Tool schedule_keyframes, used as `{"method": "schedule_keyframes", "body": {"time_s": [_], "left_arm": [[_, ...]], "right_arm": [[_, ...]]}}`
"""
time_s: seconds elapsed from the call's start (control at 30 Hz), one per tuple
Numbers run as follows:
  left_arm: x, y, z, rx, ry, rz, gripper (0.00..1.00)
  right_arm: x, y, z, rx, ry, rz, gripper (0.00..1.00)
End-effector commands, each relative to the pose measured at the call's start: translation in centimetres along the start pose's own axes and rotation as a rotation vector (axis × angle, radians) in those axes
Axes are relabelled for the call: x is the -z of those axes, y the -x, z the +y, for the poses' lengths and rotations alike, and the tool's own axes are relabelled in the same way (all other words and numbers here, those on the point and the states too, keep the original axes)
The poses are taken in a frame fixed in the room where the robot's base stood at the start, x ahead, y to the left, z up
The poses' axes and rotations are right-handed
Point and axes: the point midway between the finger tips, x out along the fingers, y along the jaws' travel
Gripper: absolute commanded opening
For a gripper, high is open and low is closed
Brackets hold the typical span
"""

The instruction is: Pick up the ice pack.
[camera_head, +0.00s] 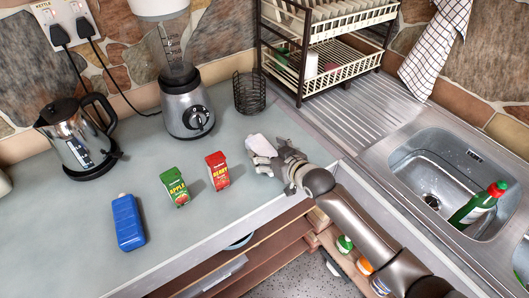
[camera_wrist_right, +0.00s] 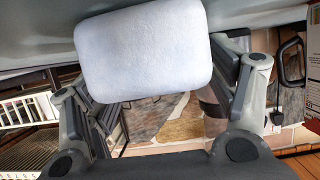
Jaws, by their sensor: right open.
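A white, rounded, padded block (camera_head: 261,145), which looks like the ice pack, is at the fingers of my right gripper (camera_head: 268,157), over the counter near its front edge. In the right wrist view the white pad (camera_wrist_right: 145,50) fills the space between the two fingers, with its broad face to the camera. The fingers are spread, one on each side of it. A gap shows at its left side; I cannot tell whether the right finger touches it. Whether it rests on the counter is hard to tell. My left gripper is not in view.
A red juice carton (camera_head: 217,171), a green juice carton (camera_head: 175,187) and a blue bottle-shaped item (camera_head: 128,222) stand left of the gripper. A blender (camera_head: 187,110), kettle (camera_head: 78,140), black wire holder (camera_head: 249,92) and dish rack (camera_head: 325,55) stand behind. The sink (camera_head: 430,165) is at right.

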Motion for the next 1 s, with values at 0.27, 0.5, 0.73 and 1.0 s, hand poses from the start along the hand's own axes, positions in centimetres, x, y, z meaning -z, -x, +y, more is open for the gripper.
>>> {"method": "schedule_keyframes", "body": {"time_s": [0.27, 0.5, 0.73, 1.0], "left_arm": [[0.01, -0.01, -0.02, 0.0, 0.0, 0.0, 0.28], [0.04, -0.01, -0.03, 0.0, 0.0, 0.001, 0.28], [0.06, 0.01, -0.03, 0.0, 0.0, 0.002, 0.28], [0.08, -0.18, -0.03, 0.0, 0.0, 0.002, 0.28]], "right_arm": [[0.04, 0.0, -0.02, 0.0, 0.0, 0.001, 0.67], [0.04, 0.01, -0.02, 0.0, 0.0, 0.001, 0.36], [0.23, 0.03, -0.02, 0.001, 0.0, 0.005, 0.19], [0.58, 0.14, -0.02, 0.001, 0.001, 0.007, 0.19]]}}
